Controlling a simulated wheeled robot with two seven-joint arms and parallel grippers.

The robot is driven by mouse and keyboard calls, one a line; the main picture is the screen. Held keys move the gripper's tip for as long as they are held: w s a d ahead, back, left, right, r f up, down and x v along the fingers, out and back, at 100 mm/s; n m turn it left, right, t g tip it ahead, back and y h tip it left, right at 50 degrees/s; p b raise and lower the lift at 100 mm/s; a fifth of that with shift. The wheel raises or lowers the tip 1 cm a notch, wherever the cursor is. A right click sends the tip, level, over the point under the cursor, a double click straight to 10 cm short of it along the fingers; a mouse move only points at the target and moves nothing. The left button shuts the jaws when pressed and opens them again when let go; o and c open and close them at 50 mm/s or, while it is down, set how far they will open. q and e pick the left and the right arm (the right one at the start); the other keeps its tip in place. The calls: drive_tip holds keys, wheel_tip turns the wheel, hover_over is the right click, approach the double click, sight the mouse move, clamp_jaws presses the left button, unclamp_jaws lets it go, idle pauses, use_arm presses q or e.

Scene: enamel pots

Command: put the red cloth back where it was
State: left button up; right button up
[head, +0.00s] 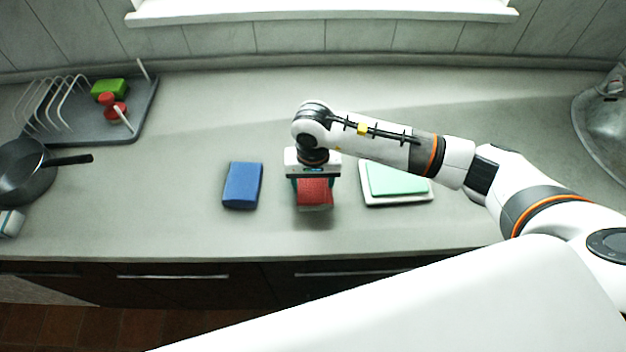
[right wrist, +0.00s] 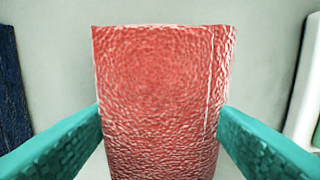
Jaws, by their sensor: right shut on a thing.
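The red cloth (head: 314,194) is a folded, textured piece at the middle of the counter in the head view. My right gripper (head: 313,184) points down over it and is shut on it, one finger at each side. In the right wrist view the red cloth (right wrist: 155,100) fills the middle between the two teal fingers (right wrist: 160,140). A dark patch shows just below the cloth in the head view; I cannot tell how far it is above the counter. My left gripper is not in view.
A blue cloth (head: 243,185) lies left of the red one. A white tray (head: 424,199) with a mint green cloth (head: 398,178) is to the right. A dish rack (head: 143,128) and dark pan (head: 25,172) stand at the left. The counter between is clear.

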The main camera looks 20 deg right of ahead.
sight(313, 183)
drive_tip(key=o, duration=1.1)
drive_tip(key=shift+o, duration=0.2)
drive_tip(key=shift+r, duration=0.2)
wheel_tip(313, 183, up, 12)
drive_tip(key=b, duration=0.2)
drive_tip(key=shift+f, duration=0.15)
